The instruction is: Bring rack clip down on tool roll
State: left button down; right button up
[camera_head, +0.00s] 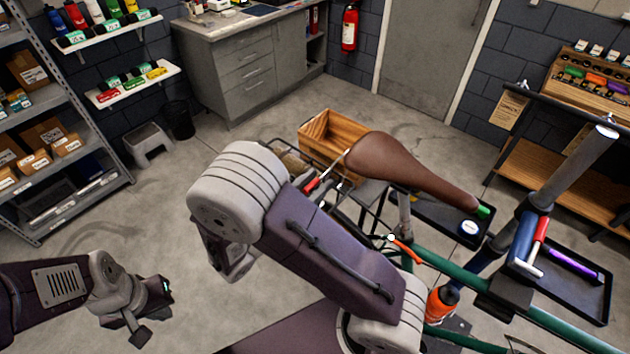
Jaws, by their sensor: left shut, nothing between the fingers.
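A tan bundle (294,163), which looks like the tool roll, lies on the dark wire rack behind the brown saddle (405,170). My right arm hides much of the rack and part of the bundle. A red-tipped piece (313,184) shows beside the arm near the rack; I cannot tell whether it belongs to the rack clip. The clip is not clearly visible. My left gripper (152,311) is shut and empty over the floor at the lower left, well away from the bike. My right gripper is hidden behind its own arm.
A wooden crate (335,136) stands just beyond the rack. The green bike frame (453,269) is held in a stand (580,165) at the right, with an orange bottle (441,304) below. Black trays (566,285) flank it.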

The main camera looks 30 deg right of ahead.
jog(key=shift+w, duration=0.1)
jog(key=shift+w, duration=0.1)
jog(key=c, duration=0.5)
grip_shut()
dwell(0.6)
